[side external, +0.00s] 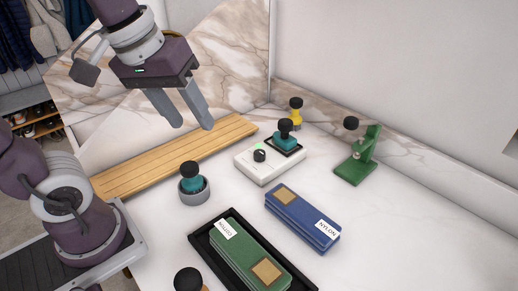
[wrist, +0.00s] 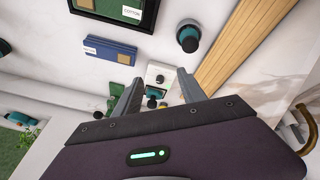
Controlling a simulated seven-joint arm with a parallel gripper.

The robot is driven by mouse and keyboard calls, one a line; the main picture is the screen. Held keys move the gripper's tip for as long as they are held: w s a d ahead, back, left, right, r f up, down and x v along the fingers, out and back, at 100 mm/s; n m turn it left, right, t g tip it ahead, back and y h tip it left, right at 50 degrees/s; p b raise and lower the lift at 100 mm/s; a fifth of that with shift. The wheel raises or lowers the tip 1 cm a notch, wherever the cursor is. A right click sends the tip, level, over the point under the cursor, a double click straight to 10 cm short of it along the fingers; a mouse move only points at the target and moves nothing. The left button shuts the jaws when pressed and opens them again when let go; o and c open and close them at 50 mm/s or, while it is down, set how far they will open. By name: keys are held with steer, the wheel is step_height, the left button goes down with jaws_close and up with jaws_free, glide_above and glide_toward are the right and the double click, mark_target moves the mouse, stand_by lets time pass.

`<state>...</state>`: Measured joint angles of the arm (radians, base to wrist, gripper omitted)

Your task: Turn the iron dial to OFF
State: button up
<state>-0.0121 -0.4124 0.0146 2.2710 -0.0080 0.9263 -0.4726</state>
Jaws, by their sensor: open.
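The iron dial (side external: 259,155) is a small black knob on a white base unit (side external: 262,173), with a small green spot beside it. In the side view I cannot read its setting or any OFF mark. A teal iron with a black knob (side external: 285,135) rests on the dark pad of the same unit. My gripper (side external: 192,123) is open and empty, high above the bench, to the left of the dial and apart from it. In the wrist view the white unit (wrist: 158,72) shows between and beyond my fingers (wrist: 160,76), partly hidden by them.
A second teal tool (side external: 191,187) stands in a grey ring. A blue NYLON block (side external: 300,217), a green COTTON block (side external: 245,250) in a black tray (side external: 202,238), a green press (side external: 355,168) and a yellow tool (side external: 296,116) stand around. A wooden board (side external: 170,160) lies behind. The right bench is clear.

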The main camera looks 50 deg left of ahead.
steer(key=w+f+n+g, duration=0.1)
steer(key=w+n, duration=0.3)
steer(key=w, duration=0.2)
steer(key=n+g, duration=0.3)
steer(key=n, duration=0.8)
glide_above(260, 152)
step_height(260, 152, down, 11)
steer(key=shift+a+r, duration=0.1)
step_height(260, 152, down, 6)
steer(key=shift+r, duration=0.1)
steer(key=shift+f, duration=0.5)
jaws_close()
